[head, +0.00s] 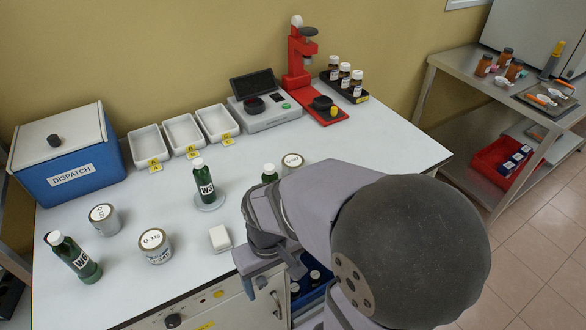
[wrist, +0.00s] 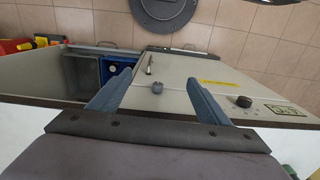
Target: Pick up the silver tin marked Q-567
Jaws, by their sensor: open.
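Three silver tins with white labels stand on the white bench in the head view. The front tin (head: 155,248) reads Q-345. The left tin (head: 103,219) has a label turned away from me and I cannot read it. The back tin (head: 292,163) stands behind my arm, and its label is too small to read. I cannot tell which tin is Q-567. My gripper (head: 266,262) is at the bench's front edge, apart from all tins. In the wrist view my gripper (wrist: 158,80) is open and empty, with the cabinet front and floor beyond it.
Green bottles stand at the front left (head: 76,258), on a round plate (head: 204,182), and beside my arm (head: 270,174). A white block (head: 220,238) lies near my gripper. A blue dispatch box (head: 70,158), white trays (head: 183,133) and a scale (head: 262,103) line the back.

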